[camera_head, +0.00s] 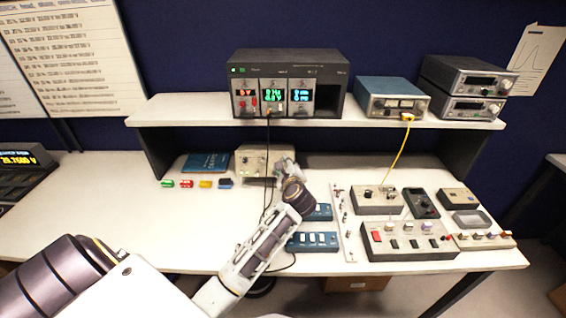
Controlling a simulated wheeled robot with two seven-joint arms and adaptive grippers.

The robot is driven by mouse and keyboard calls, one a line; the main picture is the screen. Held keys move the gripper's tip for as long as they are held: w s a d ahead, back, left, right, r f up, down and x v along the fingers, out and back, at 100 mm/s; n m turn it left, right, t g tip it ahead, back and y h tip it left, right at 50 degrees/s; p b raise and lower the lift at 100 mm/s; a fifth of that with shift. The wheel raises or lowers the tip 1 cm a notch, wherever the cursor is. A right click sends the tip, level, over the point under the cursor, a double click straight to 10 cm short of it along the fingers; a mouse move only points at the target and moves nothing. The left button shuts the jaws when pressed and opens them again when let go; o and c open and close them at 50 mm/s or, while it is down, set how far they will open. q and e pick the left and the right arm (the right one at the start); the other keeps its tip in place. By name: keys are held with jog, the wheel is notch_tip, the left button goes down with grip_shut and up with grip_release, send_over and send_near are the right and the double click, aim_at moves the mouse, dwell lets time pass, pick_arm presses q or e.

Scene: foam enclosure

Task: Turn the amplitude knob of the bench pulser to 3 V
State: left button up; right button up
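A beige box with small knobs on its front (252,161) stands on the bench under the shelf. It looks like the bench pulser, but its labels are too small to read. My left gripper (284,165) is at the right part of this box's front and hides some of it. I cannot tell whether its fingers touch a knob, nor whether they are open or shut. The amplitude knob and its setting cannot be made out. My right gripper is not in view.
A dark rack with lit displays (290,56) stands on the shelf (205,112), with a blue instrument (392,97) to its right. Blue switch boxes (313,242) and grey control boxes (410,242) lie right of my forearm. The bench's left part is mostly clear.

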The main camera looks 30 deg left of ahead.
pick_arm(q)
jog(key=shift+p+x, duration=0.3)
jog(key=shift+x, duration=1.75)
grip_shut()
